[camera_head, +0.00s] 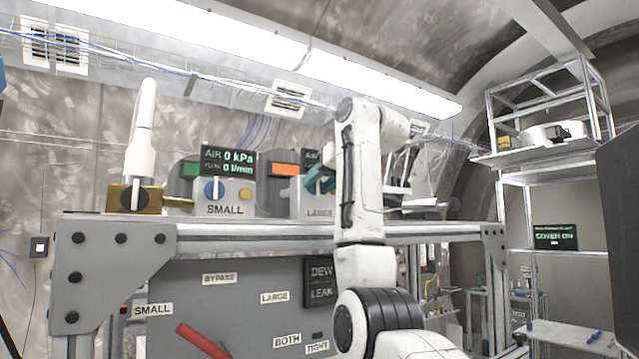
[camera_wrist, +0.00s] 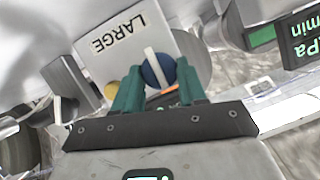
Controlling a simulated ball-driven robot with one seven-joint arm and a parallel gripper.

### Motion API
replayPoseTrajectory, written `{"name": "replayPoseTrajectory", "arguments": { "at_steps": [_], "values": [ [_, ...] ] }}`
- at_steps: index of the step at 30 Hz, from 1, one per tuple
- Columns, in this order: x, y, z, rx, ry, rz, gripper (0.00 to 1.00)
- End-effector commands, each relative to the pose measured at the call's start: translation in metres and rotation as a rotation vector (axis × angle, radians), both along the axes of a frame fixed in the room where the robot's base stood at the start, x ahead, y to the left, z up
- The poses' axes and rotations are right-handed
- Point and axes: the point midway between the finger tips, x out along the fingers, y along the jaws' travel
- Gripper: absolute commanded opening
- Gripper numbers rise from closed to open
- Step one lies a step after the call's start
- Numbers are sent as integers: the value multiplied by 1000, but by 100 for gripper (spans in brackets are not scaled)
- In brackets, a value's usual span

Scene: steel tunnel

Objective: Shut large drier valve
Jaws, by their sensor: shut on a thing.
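The large drier, a light box labelled LARGE (camera_head: 296,200), stands on the bench behind my gripper in the head view. Its LARGE face (camera_wrist: 112,48) also shows upside down in the wrist view. A round blue valve knob (camera_wrist: 151,70) with a white bar handle sits on that face, beside a yellow button (camera_wrist: 110,88). The bar lies roughly crosswise to the lettering. My gripper (camera_head: 322,180) has teal fingers, which the wrist view shows on either side of the knob (camera_wrist: 157,78), shut on its handle. The exact finger contact is partly hidden. In the head view the arm and fingers cover the knob.
The small drier (camera_head: 225,200) with its own blue knob stands just left, under a display (camera_head: 228,160) reading AIR 0 kPa, 0 l/min. A brass valve block (camera_head: 150,199) is further left. A lower panel (camera_head: 240,290) carries a red lever (camera_head: 203,341) and labels. A shelf rack (camera_head: 545,150) is at right.

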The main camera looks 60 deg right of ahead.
Motion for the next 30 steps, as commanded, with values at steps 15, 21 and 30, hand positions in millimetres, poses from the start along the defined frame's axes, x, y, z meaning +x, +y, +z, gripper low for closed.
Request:
{"name": "replayPoseTrajectory", "arguments": {
  "at_steps": [15,21,30],
  "values": [
    [0,0,0,-2,0,-1,67],
    [-2,1,1,-2,0,0,67],
    [-40,18,15,-4,-4,-2,67]
  ]
}}
